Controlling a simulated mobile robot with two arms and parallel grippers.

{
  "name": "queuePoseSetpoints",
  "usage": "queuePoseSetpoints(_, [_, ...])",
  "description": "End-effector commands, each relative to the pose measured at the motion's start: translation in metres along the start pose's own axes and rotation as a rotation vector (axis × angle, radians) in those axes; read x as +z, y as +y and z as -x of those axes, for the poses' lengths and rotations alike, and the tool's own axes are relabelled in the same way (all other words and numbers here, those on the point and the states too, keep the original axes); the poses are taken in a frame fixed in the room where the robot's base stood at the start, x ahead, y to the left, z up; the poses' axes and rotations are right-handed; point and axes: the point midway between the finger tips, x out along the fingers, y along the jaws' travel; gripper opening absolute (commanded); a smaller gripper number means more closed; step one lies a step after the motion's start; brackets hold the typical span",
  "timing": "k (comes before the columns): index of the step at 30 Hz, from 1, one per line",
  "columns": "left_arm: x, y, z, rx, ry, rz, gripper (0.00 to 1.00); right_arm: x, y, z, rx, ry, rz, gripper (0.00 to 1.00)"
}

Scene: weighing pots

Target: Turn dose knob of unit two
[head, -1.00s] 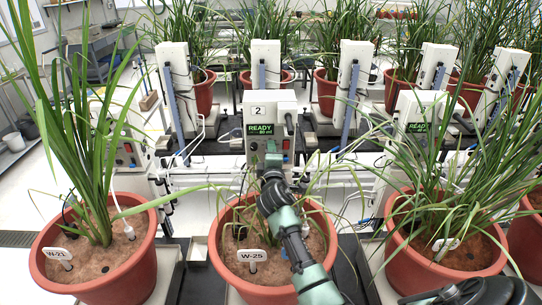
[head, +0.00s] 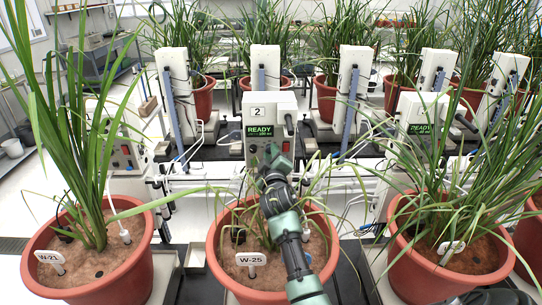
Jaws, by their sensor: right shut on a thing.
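Unit two (head: 258,111) is the white box marked 2 at the middle, with a green display (head: 259,131) reading READY. My right gripper (head: 272,155) is at the front panel of this unit, under the display. It is shut on the dose knob, which the gripper itself hides. My right arm reaches up from the bottom over the pot labelled W-25 (head: 222,272). My left gripper is not in view.
A pot labelled W-21 (head: 100,291) stands at the left, and another pot (head: 420,273) stands at the right. Their long leaves spread into the space around my arm. Another unit with a display (head: 419,129) is at the right, partly behind leaves. More potted plants stand in the back row.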

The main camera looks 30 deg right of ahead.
Motion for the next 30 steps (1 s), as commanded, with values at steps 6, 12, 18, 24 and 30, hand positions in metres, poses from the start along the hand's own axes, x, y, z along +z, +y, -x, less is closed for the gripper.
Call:
queuePoseSetpoints(6, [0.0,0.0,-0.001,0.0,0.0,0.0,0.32,0.001,-0.002,0.0,-0.004,-0.002,-0.013,0.0])
queuePoseSetpoints(12, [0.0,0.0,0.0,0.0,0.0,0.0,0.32,0.001,-0.002,0.0,-0.004,-0.002,-0.013,0.0])
queuePoseSetpoints(18, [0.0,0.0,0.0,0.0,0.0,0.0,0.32,0.001,-0.001,0.0,-0.003,-0.001,-0.011,0.45])
queuePoseSetpoints(24, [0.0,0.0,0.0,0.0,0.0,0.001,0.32,0.0,-0.001,0.0,-0.001,0.0,-0.01,0.45])
queuePoseSetpoints(30, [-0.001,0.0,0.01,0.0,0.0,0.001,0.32,-0.002,0.003,0.0,-0.002,-0.008,0.138,0.45])
